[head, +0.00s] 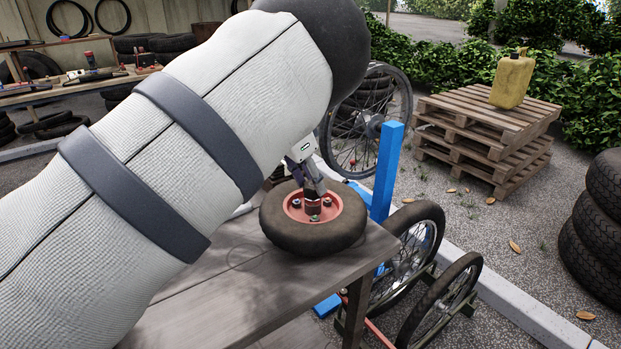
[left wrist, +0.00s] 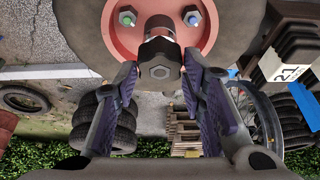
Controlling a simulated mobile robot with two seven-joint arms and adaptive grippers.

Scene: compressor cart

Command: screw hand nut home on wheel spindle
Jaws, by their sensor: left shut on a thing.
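The wheel, a black tyre (head: 280,236) with a red hub (head: 343,205), lies flat on the corner of a grey wooden bench. The hub fills the top of the left wrist view (left wrist: 203,38), with bolts around its centre. My left gripper (head: 313,194) points down at the hub centre. In the left wrist view its two fingers (left wrist: 160,70) close from both sides on a dark hand nut (left wrist: 159,52) with a hexagonal end. The nut sits at the hub centre, in line with the spindle, which is mostly hidden. I cannot tell how far the nut is on. My right gripper is not in view.
A blue post (head: 388,172) stands close behind the wheel. Spoked wheels (head: 437,300) stand on the ground right of the bench (head: 240,295). Pallets (head: 490,130) with a yellow canister (head: 512,80) and a tyre stack (head: 592,235) are farther right. The bench front is clear.

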